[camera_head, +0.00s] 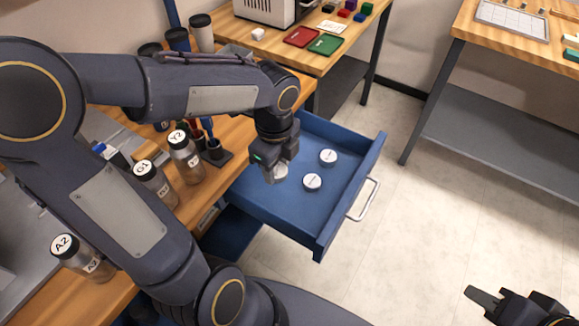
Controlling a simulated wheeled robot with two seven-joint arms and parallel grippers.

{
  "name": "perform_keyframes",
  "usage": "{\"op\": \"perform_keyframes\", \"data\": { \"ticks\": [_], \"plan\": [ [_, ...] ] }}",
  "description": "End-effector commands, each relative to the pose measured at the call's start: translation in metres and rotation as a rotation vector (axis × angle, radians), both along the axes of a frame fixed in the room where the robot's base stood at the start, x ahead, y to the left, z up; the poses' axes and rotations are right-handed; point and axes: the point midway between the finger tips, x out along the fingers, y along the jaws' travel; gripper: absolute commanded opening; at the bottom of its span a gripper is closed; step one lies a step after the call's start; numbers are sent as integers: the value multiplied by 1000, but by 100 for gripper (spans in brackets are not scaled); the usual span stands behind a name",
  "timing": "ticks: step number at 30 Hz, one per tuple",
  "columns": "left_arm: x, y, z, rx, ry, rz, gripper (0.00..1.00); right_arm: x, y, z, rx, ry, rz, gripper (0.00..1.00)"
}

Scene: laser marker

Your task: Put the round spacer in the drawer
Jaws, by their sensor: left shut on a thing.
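The blue drawer (262,203) is pulled open below the wooden bench. Two white round pieces with dark lettering, one in the middle (312,181) and one further back (328,156), lie on its floor. My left gripper (274,170) points down over the left part of the drawer, shut on a small pale round spacer (279,176). The fingers hide part of the spacer, and I cannot tell whether it touches the drawer floor. My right gripper (513,299) is at the bottom right, away from the drawer, with its fingers apart and empty.
Labelled jars, Y2 (186,160), G1 (156,186) and A2 (85,262), stand on the bench left of the drawer. The drawer handle (364,199) sticks out to the right. A back table holds red (301,36) and green (325,45) trays. The floor right of the drawer is clear.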

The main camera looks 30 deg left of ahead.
Motion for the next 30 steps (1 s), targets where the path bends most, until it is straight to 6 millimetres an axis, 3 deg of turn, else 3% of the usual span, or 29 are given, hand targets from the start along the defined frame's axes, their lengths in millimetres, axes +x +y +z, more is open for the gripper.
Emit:
{"op": "perform_keyframes", "data": {
  "ticks": [9, 14, 25, 30],
  "plan": [
    [70, 35, -37, -1, 4, 5, 15, 0, 0, -5, 0, 0, 0, 32],
    [91, 45, -67, -1, 4, 5, 15, 0, 0, -11, 0, 0, 0, 32],
    [111, 55, -94, -1, 2, 4, 15, 0, 0, -14, 0, 0, 0, 32],
    [112, 56, -120, 0, 4, 3, 15, 0, 0, -19, 0, 0, 0, 32]
  ]
}}
